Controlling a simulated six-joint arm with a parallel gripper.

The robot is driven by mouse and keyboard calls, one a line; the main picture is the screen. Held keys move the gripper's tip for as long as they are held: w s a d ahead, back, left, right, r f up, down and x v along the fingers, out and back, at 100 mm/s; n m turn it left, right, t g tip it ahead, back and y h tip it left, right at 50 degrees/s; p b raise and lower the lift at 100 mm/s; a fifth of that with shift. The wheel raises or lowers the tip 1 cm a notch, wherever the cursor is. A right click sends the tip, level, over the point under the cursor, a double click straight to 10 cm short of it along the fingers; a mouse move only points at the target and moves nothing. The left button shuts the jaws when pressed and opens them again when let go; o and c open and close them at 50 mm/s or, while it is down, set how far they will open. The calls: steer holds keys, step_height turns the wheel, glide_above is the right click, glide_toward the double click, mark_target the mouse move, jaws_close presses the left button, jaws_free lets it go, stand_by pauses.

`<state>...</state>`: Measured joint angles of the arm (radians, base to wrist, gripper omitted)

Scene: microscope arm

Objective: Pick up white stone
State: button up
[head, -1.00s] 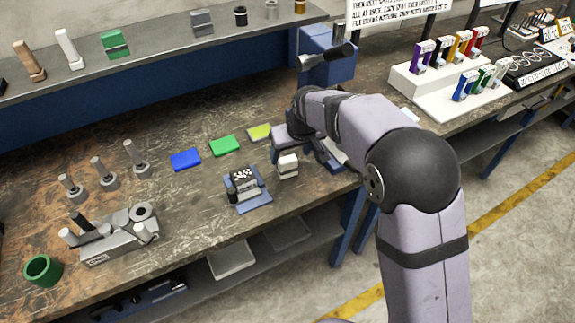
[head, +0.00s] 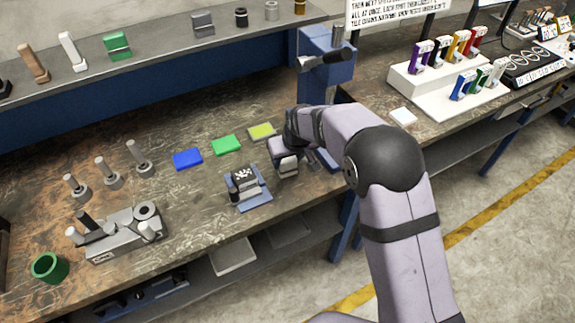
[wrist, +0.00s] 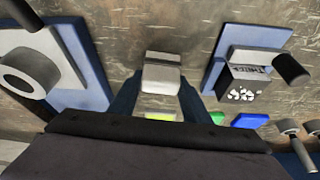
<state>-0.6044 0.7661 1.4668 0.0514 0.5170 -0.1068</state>
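A small white block (head: 289,168), the likeliest white stone, stands on the bench right of the small blue-based device. It also shows in the wrist view (wrist: 161,79), in the middle, with a grey strip along its far side. My gripper (head: 288,157) is over the block and partly hides it in the head view. In the wrist view my gripper (wrist: 161,88) has its two dark blue fingers apart, one on each side of the block. I cannot tell whether they touch it. White pebble-like bits (wrist: 241,94) lie on the black face of the blue-based device.
The blue-based device (head: 250,190) stands close left of the block. Blue (head: 187,159), green (head: 226,145) and yellow (head: 261,132) tiles lie behind it. A grey cylinder on a blue plate (wrist: 80,65) is near on the wrist view's left. The bench's front edge is close.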

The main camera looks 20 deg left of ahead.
steer(key=c, duration=0.4)
steer(key=shift+c, duration=0.2)
